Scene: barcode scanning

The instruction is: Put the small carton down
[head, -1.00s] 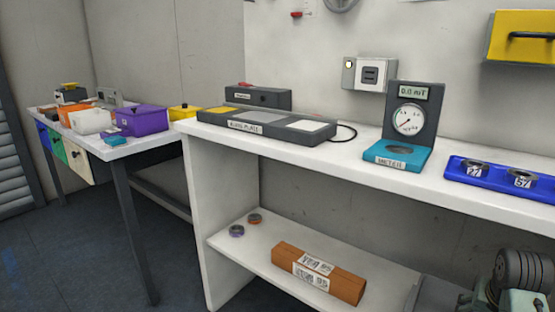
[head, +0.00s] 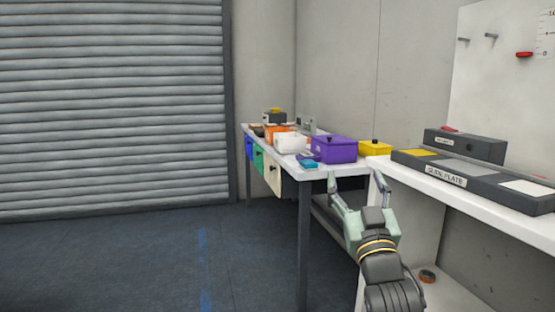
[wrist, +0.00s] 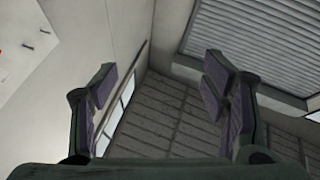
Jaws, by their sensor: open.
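My gripper (head: 355,186) is open and empty, raised in front of the gap between the far table and the white bench. In the wrist view its two fingers (wrist: 160,84) stand wide apart with only wall and ceiling between them. I cannot make out a small carton for certain in either current view. No carton is in my gripper.
The far table (head: 318,174) holds a purple box (head: 334,149), a white bin (head: 291,143), an orange bin (head: 273,138), a yellow box (head: 375,148) and a small teal item (head: 308,163). A dark slide plate (head: 445,176) lies on the white bench (head: 455,206). Floor at left is clear.

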